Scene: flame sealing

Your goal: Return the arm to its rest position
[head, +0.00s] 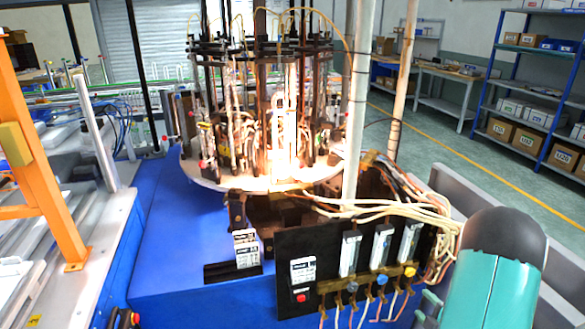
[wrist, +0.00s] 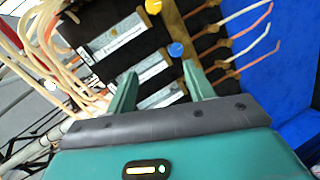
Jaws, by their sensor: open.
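My gripper (wrist: 160,86) is open, its two teal fingers apart with nothing between them. In the wrist view the fingers point at the black valve panel (wrist: 98,18) with its gauges (wrist: 113,36), a yellow knob (wrist: 153,6) and a blue knob (wrist: 176,49). I cannot tell whether the fingers touch the panel.
A lit flame-sealing carousel (head: 215,178) stands on a blue base (head: 170,255) behind the panel. Loose pale hoses (head: 432,215) run from the panel toward my arm. Two upright poles (head: 357,100) stand behind it. An orange frame (head: 40,170) is at left; open floor and shelves (head: 535,115) lie at back right.

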